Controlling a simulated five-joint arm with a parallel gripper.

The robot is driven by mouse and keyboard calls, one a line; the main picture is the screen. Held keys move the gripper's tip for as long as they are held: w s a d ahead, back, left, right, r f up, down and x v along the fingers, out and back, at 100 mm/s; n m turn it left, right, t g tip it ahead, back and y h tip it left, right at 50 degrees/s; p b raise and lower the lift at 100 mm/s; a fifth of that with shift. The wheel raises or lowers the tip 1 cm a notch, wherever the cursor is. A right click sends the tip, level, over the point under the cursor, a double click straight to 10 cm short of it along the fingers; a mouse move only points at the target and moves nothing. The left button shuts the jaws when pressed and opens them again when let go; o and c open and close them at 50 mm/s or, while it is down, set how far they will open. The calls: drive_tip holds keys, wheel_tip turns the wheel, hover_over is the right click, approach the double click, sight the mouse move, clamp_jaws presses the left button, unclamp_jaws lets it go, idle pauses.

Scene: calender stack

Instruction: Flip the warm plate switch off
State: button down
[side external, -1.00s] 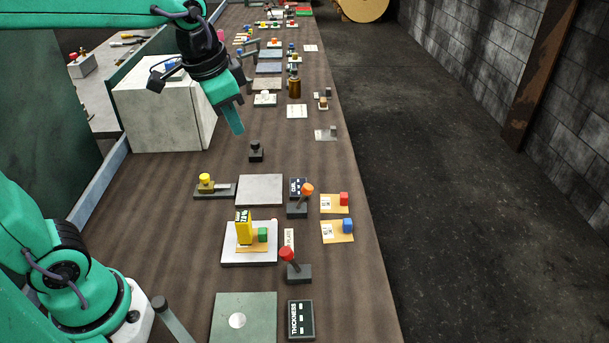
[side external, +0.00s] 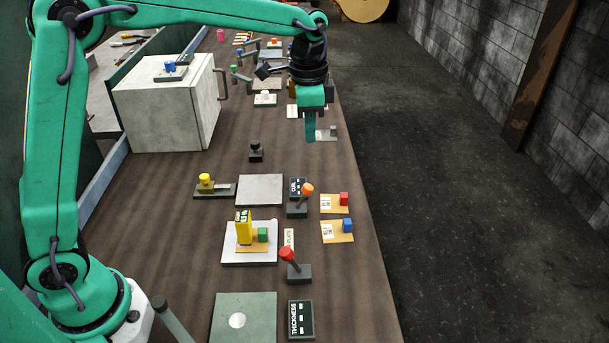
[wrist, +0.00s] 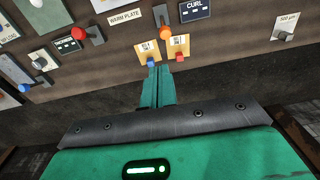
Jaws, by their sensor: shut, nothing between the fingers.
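A red-knobbed lever (side external: 288,255) stands on a dark base and leans to the upper left in the side view. It also shows in the wrist view (wrist: 93,32). The WARM PLATE label (wrist: 125,17) lies beside it, between it and an orange-knobbed lever (side external: 306,189), which also shows in the wrist view (wrist: 165,33). The label is partly hidden in the side view (side external: 289,238). A pale plate (side external: 232,258) carries a yellow upright block and a green one. My gripper (side external: 310,138) is shut and empty, raised beyond the levers; its fingers show in the wrist view (wrist: 158,72).
Cards with a red block (side external: 344,198) and a blue block (side external: 347,226) lie right of the levers. A dark THICKNESS panel (side external: 301,319) and green plate (side external: 244,304) are nearer. A white box (side external: 165,115) stands at left. The table's right edge drops to a dark floor.

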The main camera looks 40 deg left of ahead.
drive_tip(key=w+d+f+m+g, duration=0.1)
drive_tip(key=w+d+f+m, duration=0.1)
drive_tip(key=w+d+f, duration=0.2)
drive_tip(key=shift+w+f+m, duration=0.3)
drive_tip(key=shift+w+f, duration=0.45)
drive_tip(key=shift+f, duration=0.85)
drive_tip(key=shift+f, duration=0.15)
drive_tip(key=shift+g, duration=0.3)
drive_tip(key=f, duration=0.6)
drive_tip(key=s+f, duration=0.1)
drive_tip(key=f, duration=0.2)
drive_tip(key=shift+f, duration=0.35)
drive_tip(key=shift+s+a+r, duration=0.25)
drive_tip(key=shift+s+a, duration=0.05)
drive_tip(key=shift+a, duration=0.25)
drive_tip(key=shift+s+a+r, duration=0.25)
drive_tip(key=shift+s+a, duration=0.05)
drive_tip(key=shift+a, duration=0.2)
drive_tip(key=shift+s+a+r, duration=0.25)
drive_tip(key=shift+s+a, duration=0.05)
drive_tip(key=shift+a, duration=0.25)
